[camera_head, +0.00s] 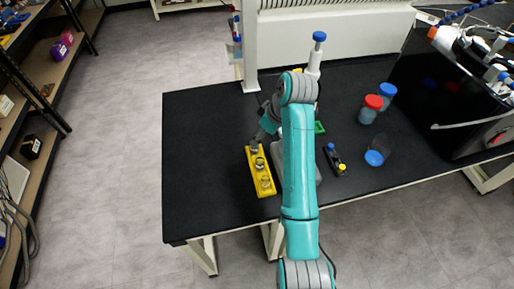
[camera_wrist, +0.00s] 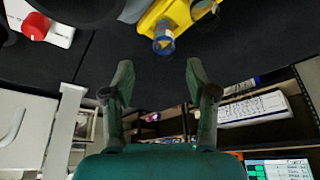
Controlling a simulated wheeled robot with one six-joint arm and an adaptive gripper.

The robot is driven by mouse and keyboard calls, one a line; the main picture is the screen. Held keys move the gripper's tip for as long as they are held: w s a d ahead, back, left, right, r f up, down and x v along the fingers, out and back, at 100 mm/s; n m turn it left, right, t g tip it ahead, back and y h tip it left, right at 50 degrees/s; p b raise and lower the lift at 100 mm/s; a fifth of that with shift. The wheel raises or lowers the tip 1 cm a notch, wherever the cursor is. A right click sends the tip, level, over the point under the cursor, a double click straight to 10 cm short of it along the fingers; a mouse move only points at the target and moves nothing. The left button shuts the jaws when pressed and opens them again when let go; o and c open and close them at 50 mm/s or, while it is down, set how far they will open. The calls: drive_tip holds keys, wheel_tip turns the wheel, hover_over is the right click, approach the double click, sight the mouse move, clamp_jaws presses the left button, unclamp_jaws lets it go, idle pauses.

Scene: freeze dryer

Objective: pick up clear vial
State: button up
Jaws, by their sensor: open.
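A yellow rack (camera_head: 266,189) stands on the black table and holds several small vials in a row. A clear vial (camera_head: 253,149) is at the rack's far end, close to my gripper (camera_head: 261,139). In the wrist view, a clear, bluish vial (camera_wrist: 164,40) sits at the near end of the yellow rack (camera_wrist: 152,17), ahead of the gap between my fingers. My gripper (camera_wrist: 159,72) is open and empty, with both fingers apart from the vial. Another vial (camera_wrist: 201,8) shows partly at the top edge. My arm hides part of the table in the head view.
Right of my arm are a red-capped jar (camera_head: 371,105), blue-capped jars (camera_head: 387,92) and a small dark rack (camera_head: 335,160). A blue-topped white bottle (camera_head: 316,55) stands at the back. A black machine (camera_head: 435,95) fills the right. The table's left side is clear.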

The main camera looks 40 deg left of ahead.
drive_tip(key=shift+s+x, duration=0.15)
drive_tip(key=shift+x, duration=1.4)
drive_tip(key=shift+s+x, duration=0.15)
drive_tip(key=shift+x, duration=1.45)
drive_tip(key=shift+a, duration=0.1)
clamp_jaws()
drive_tip(key=shift+r, duration=0.1)
